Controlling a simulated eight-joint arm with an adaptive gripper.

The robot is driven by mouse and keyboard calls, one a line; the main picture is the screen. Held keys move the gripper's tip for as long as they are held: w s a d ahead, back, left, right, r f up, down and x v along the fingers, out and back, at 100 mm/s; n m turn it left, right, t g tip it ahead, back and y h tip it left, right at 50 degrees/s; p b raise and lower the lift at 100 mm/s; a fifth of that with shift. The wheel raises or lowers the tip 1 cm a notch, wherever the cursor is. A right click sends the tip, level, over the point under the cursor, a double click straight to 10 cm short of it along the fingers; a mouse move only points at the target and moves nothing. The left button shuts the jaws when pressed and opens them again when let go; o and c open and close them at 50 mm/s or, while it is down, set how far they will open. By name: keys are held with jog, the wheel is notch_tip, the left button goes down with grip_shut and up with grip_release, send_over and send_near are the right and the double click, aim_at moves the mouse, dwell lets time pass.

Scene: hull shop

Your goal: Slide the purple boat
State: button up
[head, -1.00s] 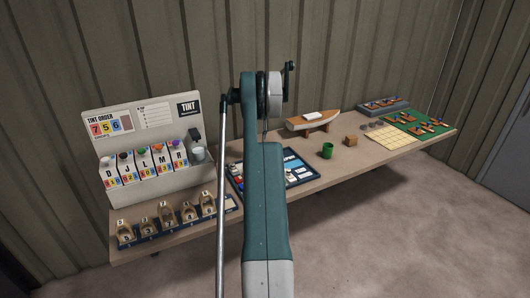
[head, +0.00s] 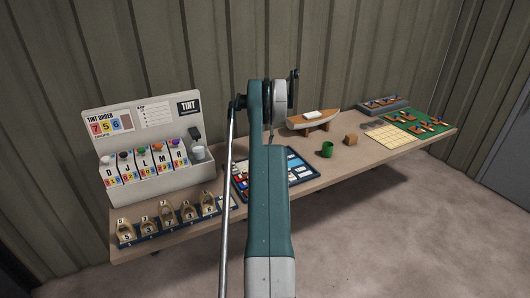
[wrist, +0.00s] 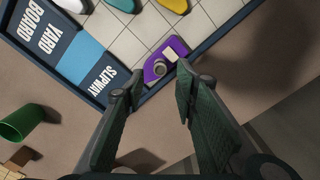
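The purple boat (wrist: 165,60) lies on the pale gridded yard board (wrist: 122,47), by the board's edge and close to the slipway label, in the wrist view. It has a round grey peg and a small white patch on top. My gripper (wrist: 160,76) is open, with its two dark fingers apart on either side of the boat's near end and its peg. Nothing is held between them; whether a finger touches the boat I cannot tell. In the head view my arm hides the gripper, the purple boat and part of the board (head: 311,178).
White, teal and yellow boats (wrist: 173,5) sit farther up the board. A green cup (head: 327,150), a wooden block (head: 351,140) and a model boat on a stand (head: 312,119) stand to the right. The tint rack (head: 150,185) is at left. Bare bench lies around the cup.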

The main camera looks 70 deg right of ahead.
jog(key=shift+f, duration=3.15)
grip_shut()
